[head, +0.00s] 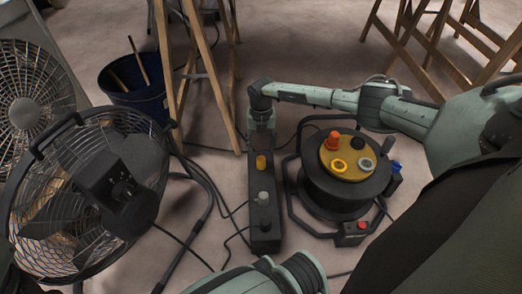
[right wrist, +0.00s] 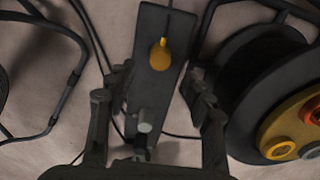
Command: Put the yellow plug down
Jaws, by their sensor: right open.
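The yellow plug (head: 261,162) stands on the dark power strip (head: 265,240) on the floor, toward the strip's far end. It also shows in the right wrist view (right wrist: 161,55), near the far end of the strip (right wrist: 150,20). My right gripper (head: 262,138) is just beyond the plug in the head view. In the right wrist view my right gripper (right wrist: 157,80) is open, its fingers apart on either side of the strip, and neither touches the plug. The plug's lower end is hidden. My left gripper is not in view.
A grey plug (head: 263,197) stands on the same strip. A fan (head: 90,195) and blue bucket (head: 138,98) are left. Cables cross the floor near the strip.

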